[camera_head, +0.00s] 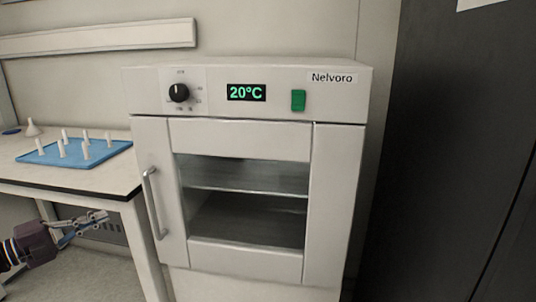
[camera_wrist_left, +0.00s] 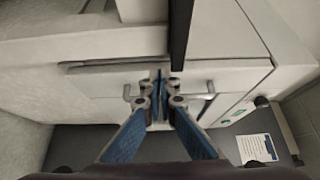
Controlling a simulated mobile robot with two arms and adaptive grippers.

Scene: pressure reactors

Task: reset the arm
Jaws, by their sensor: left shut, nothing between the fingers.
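My left gripper (camera_head: 92,222) comes in at the lower left of the head view, in front of the table and below its top. It is shut and empty. In the left wrist view my left gripper (camera_wrist_left: 160,78) shows its blue-padded fingers closed together, with white cabinet fronts and metal handles behind them. My right gripper is in neither view. The white Nelvoro oven (camera_head: 335,190) stands in the middle of the head view with its door closed. It has a black knob (camera_head: 179,93), a display reading 20°C (camera_head: 246,92) and a green switch (camera_head: 298,100).
A white table (camera_head: 100,180) at the left carries a blue tray (camera_head: 40,157) with several upright white pegs and a small white funnel-like piece (camera_head: 32,129). The oven's vertical door handle (camera_head: 153,203) sticks out near the gripper. A dark cabinet (camera_head: 455,150) stands at the right.

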